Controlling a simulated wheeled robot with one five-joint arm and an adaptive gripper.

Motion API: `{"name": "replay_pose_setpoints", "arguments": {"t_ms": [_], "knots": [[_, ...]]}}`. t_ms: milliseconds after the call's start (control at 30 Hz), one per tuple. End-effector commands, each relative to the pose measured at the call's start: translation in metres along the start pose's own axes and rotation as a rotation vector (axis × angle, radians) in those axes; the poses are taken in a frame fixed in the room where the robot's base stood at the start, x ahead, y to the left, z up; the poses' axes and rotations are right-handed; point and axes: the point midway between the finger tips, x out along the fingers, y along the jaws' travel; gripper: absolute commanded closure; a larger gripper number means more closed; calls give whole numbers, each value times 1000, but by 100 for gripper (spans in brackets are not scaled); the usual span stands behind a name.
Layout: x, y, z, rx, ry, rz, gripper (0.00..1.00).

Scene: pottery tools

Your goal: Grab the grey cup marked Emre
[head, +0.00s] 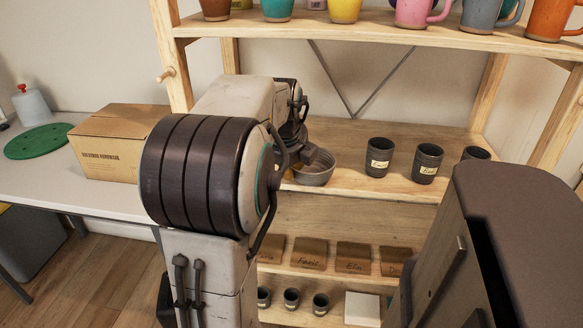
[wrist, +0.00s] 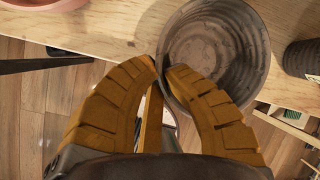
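Dark grey ribbed cups with pale labels stand on the middle shelf: one on the left (head: 379,150), one beside it (head: 428,158) and one partly hidden (head: 475,153). The label writing is too small to read surely, so I cannot tell which says Emre. A wide grey ribbed bowl (head: 316,174) is left of them, near the shelf's front edge. It also shows in the wrist view (wrist: 222,45). My gripper (wrist: 165,66) has its orange fingertips nearly together at the bowl's left rim, with a thin piece of it between them. My arm hides most of the gripper in the head view.
Coloured mugs (head: 411,12) line the shelf above. Lower down are wooden name plaques (head: 357,257) and small dark cups (head: 291,299). A cardboard box (head: 118,140) and a green disc (head: 38,141) lie on the table at left. A dark cup (wrist: 302,60) is right of the bowl.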

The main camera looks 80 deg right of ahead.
Motion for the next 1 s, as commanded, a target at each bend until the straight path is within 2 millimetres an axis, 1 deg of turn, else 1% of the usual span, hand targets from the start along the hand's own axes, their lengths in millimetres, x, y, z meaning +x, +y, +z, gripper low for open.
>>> {"name": "replay_pose_setpoints", "arguments": {"t_ms": [400,433,700,1000], "knots": [[1,1,0,-1,2,3,100],[1,1,0,-1,2,2,91],[0,1,0,-1,1,1,66],[-1,0,1,-1,-1,0,66]]}}
